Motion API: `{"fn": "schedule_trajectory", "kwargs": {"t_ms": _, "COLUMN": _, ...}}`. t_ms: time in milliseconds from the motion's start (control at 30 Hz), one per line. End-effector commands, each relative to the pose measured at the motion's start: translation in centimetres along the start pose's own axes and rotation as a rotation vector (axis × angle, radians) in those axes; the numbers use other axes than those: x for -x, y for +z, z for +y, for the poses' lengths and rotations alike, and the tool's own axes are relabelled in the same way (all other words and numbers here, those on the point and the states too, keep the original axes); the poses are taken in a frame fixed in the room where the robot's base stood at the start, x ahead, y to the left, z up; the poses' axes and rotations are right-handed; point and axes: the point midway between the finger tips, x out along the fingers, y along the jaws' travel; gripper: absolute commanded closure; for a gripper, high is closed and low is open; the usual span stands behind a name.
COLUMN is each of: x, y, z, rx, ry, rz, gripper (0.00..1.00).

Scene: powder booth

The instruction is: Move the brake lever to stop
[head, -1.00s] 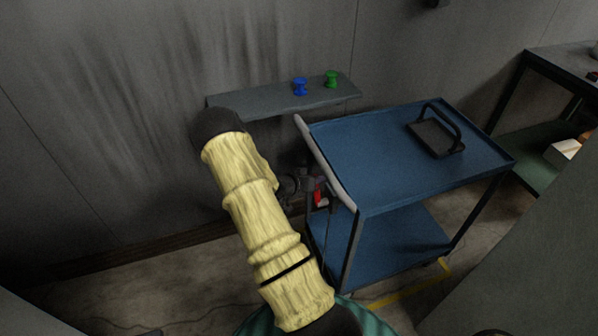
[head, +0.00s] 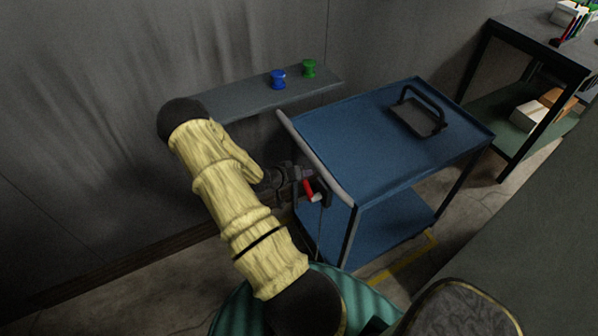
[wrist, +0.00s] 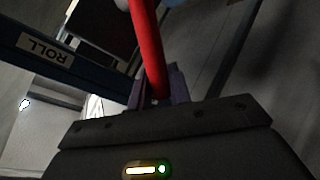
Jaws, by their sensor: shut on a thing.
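The red brake lever (head: 308,189) is on the handle end of a blue cart (head: 355,135), below the grey push bar (head: 315,160). My gripper (head: 301,175) reaches it from the left, below the bar. In the wrist view the red lever (wrist: 150,50) runs from the top edge down between the fingers of my gripper (wrist: 158,90), which are shut on it. A "ROLL" label (wrist: 45,50) shows on a dark blue bar at the left. No stop label can be made out. The lever's pivot is not clear.
A wall shelf (head: 260,97) behind the cart holds a blue spool (head: 278,79) and a green spool (head: 309,68). A black-handled item (head: 418,115) is on the cart top. A dark table (head: 540,42) stands at the right. Bare floor lies left of the cart.

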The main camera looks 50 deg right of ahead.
Motion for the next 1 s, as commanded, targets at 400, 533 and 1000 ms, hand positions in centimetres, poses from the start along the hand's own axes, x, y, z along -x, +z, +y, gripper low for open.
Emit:
{"fn": "schedule_trajectory", "kwargs": {"t_ms": 400, "x": 0.4, "y": -0.2, "z": -0.6, "rx": 0.008, "ry": -0.010, "rz": 0.010, "gripper": 0.59}}
{"fn": "schedule_trajectory", "kwargs": {"t_ms": 533, "x": 0.3, "y": -0.2, "z": -0.5, "rx": 0.006, "ry": -0.008, "rz": 0.008, "gripper": 0.59}}
{"fn": "schedule_trajectory", "kwargs": {"t_ms": 1000, "x": 4.8, "y": -0.2, "z": -0.5, "rx": 0.007, "ry": -0.011, "rz": 0.011, "gripper": 0.59}}
